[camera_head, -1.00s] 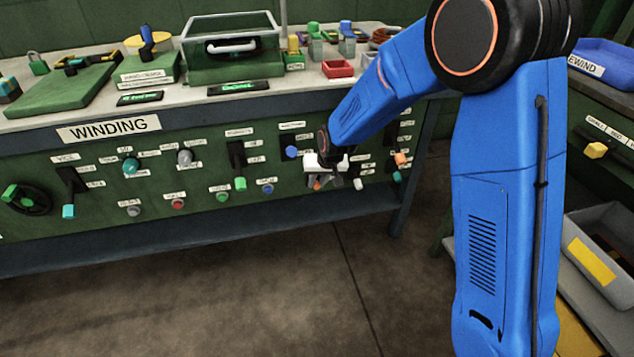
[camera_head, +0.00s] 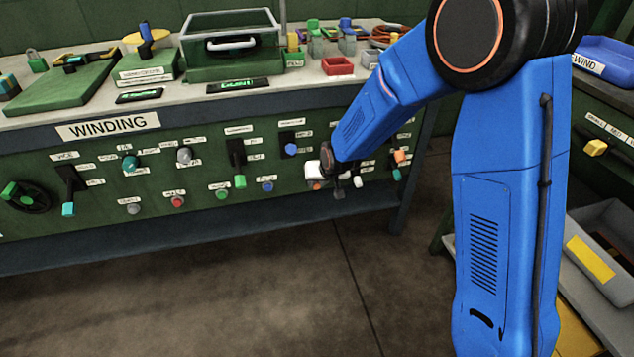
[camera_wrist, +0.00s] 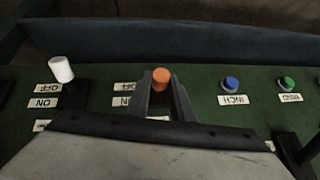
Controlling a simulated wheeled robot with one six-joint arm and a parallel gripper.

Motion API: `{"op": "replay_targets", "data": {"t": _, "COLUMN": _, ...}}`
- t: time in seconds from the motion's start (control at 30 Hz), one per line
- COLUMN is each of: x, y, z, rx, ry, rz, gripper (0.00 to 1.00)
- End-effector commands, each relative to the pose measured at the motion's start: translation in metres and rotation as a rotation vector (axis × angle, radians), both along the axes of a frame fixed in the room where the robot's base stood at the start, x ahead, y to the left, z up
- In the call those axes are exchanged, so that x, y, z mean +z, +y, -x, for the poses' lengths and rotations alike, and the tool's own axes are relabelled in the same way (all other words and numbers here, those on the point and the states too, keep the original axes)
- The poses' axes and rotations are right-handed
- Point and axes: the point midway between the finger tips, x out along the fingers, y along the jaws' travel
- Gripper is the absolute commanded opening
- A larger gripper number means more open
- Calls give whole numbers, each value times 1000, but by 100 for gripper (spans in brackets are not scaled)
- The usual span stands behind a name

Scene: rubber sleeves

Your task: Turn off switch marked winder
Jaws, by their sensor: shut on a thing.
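An orange-tipped lever (camera_wrist: 161,76) stands on the green panel in the wrist view, which shows the panel upside down. Its tip is about level with the OFF label (camera_wrist: 126,87); the ON label (camera_wrist: 122,101) is on the other side of that row. My gripper (camera_wrist: 162,84) has its two grey fingers on either side of the lever, shut on it. In the head view, the orange tip (camera_head: 317,186) shows just below my wrist, and my arm hides most of the gripper. No label reading "winder" can be made out.
A white-tipped lever (camera_wrist: 62,69) stands left of the held one in the wrist view. A blue INCH button (camera_wrist: 230,83) and a green button (camera_wrist: 286,83) are to the right. The bench (camera_head: 60,110) carries a WINDING sign (camera_head: 108,126). Floor in front is clear.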

Motion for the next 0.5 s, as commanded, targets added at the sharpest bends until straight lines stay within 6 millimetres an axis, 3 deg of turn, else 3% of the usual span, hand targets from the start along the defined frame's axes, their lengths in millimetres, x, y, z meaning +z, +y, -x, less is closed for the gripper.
{"op": "replay_targets", "data": {"t": 0.5, "x": -6, "y": -1, "z": 3, "rx": 1, "ry": -82, "rz": -24, "gripper": 0}}
